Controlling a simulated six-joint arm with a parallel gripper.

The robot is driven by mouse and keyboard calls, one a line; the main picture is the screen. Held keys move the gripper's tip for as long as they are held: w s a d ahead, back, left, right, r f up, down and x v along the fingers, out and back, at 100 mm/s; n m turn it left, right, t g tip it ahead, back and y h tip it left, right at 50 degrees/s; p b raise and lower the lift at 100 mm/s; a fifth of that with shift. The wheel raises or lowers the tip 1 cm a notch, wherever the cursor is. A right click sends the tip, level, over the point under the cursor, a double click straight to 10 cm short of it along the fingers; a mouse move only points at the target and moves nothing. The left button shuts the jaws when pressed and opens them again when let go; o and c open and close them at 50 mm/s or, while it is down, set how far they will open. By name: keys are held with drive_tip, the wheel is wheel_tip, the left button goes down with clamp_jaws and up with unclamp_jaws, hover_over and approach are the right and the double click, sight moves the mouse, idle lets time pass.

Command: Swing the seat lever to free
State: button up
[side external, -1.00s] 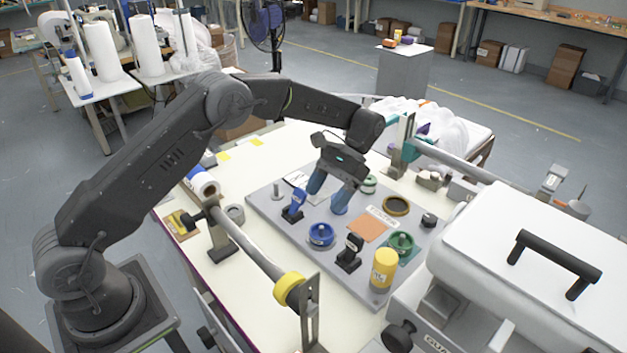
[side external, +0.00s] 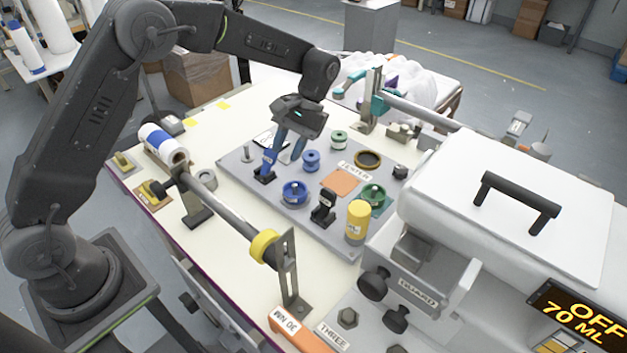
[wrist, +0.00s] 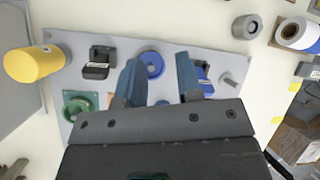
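I cannot read which part is labelled as the seat lever. Two small levers stand on the grey board (side external: 236,160): a blue lever (side external: 267,163) at its left and a black lever (side external: 324,205) at its front. In the wrist view the blue lever (wrist: 204,72) is just right of the right finger, partly hidden by it; the black lever (wrist: 98,62) is left of the fingers. My gripper (side external: 290,150) is open and empty, pointing down above the board beside the blue lever. In the wrist view my gripper (wrist: 158,75) shows spread fingers, with a blue ring-shaped part (wrist: 150,65) beyond.
Blue spools (side external: 294,194), a green spool (side external: 373,196) and a yellow cylinder (side external: 357,222) stand on the board. A metal rod with a yellow collar (side external: 263,246) runs along the front left. A white machine cover (side external: 510,215) fills the right. The pale table at the back left is mostly clear.

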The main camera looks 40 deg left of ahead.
sight(329, 191)
drive_tip(key=d+n+t, duration=0.1)
drive_tip(key=n, duration=0.1)
drive_tip(key=s+d+n+t, duration=0.1)
drive_tip(key=n+t, duration=0.1)
drive_tip(key=s+d+n+t, duration=0.1)
drive_tip(key=d+n, duration=0.1)
drive_tip(key=shift+s+d+r+t, duration=0.1)
drive_tip(key=shift+s+r+t, duration=0.05)
drive_tip(key=shift+r+t, duration=0.15)
drive_tip(key=c, duration=0.4)
drive_tip(key=s+d+n+t, duration=0.1)
drive_tip(key=n, duration=0.1)
drive_tip(key=s+d+n+t, duration=0.1)
drive_tip(key=n, duration=0.1)
drive_tip(key=s+d+r+n+t, duration=0.1)
drive_tip(key=n+t, duration=0.1)
drive_tip(key=shift+d+n+h, duration=0.3)
drive_tip(key=shift+d, duration=0.1)
clamp_jaws()
drive_tip(key=shift+n+t, duration=0.4)
drive_tip(key=shift+n, duration=0.2)
drive_tip(key=x, duration=0.3)
drive_tip(key=w+x, duration=0.1)
drive_tip(key=x, duration=0.3)
drive_tip(key=w+d+x, duration=0.1)
drive_tip(key=x, duration=0.3)
drive_tip(key=shift+w+r, duration=0.1)
drive_tip(key=shift+r, duration=0.1)
drive_tip(key=shift+w+f, duration=0.1)
drive_tip(key=shift+w, duration=0.35)
